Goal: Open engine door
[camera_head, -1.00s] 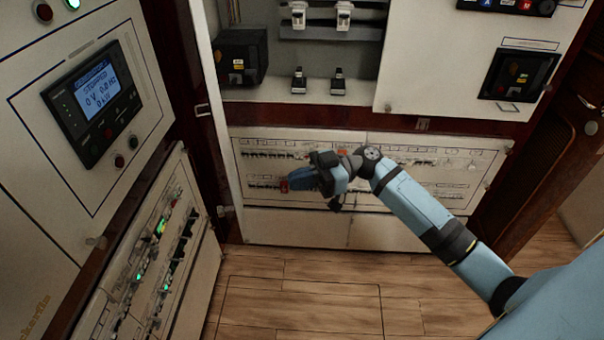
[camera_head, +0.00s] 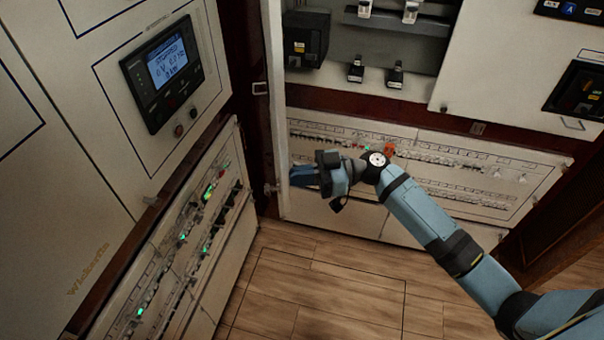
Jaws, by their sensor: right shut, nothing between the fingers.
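My right gripper (camera_head: 296,176) reaches in from the right and points left. It is shut and empty, in front of the left end of the low breaker panel (camera_head: 480,199). Just left of its tips are a white upright edge (camera_head: 276,110) of the open cabinet and a small metal latch or hinge (camera_head: 270,189). Contact cannot be told. No door is marked as the engine door. A large cream panel with a display (camera_head: 162,70) reading "STOPPED" stands at the left. Below it is another breaker panel (camera_head: 185,235) with green lights. My left gripper is not in view.
The open cabinet above holds a black box (camera_head: 306,40) and several switches. A white panel (camera_head: 490,60) covers its right side. A dark wooden post (camera_head: 252,100) stands between the left panels and the cabinet. The wooden floor (camera_head: 320,285) is clear.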

